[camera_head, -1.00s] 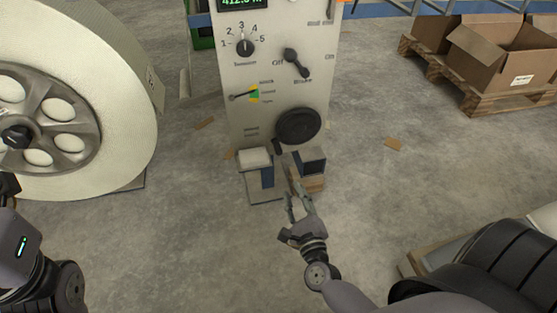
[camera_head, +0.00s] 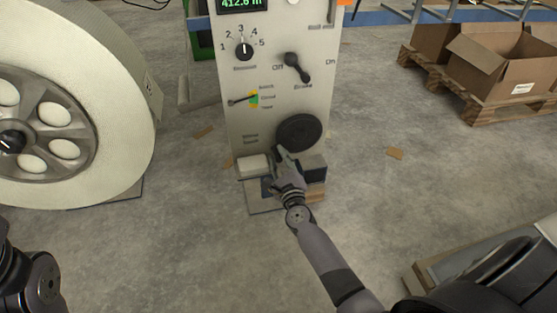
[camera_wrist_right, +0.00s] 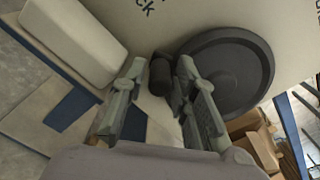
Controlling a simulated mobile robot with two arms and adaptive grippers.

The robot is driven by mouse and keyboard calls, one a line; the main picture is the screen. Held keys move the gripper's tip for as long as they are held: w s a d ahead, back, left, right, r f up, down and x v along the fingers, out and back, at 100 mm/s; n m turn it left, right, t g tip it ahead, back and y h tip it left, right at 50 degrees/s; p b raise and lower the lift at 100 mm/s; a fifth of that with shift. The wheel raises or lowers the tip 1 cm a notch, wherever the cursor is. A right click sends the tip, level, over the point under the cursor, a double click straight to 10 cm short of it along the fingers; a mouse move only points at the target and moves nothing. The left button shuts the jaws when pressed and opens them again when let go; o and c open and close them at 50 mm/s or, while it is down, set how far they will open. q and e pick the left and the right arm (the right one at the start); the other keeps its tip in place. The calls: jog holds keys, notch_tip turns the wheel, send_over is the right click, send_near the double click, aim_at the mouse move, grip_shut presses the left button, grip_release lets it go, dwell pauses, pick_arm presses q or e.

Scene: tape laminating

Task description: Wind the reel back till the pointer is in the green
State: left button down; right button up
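The large white reel (camera_head: 130,120) with a grey spoked hub stands at the left. The grey panel (camera_head: 285,30) carries a small gauge whose thin pointer (camera_head: 241,100) points right toward a yellow and green scale (camera_head: 254,99); its tip is too small to place exactly. Below is a black handwheel (camera_head: 300,130) with a stubby black handle, clear in the right wrist view (camera_wrist_right: 160,76). My right gripper (camera_head: 283,155) is at the wheel's lower left. In the wrist view its fingers (camera_wrist_right: 160,88) are apart, one on each side of the handle. My left gripper is out of view.
A switch lever (camera_head: 297,66) and a numbered knob (camera_head: 244,50) sit above the handwheel. A pale block (camera_head: 253,166) juts out at the panel's foot, close to my right gripper. Cardboard boxes (camera_head: 490,60) on a pallet stand back right. The floor between is mostly clear.

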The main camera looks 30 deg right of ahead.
jog(key=shift+w, duration=0.25)
jog(key=shift+c, duration=0.5)
grip_shut()
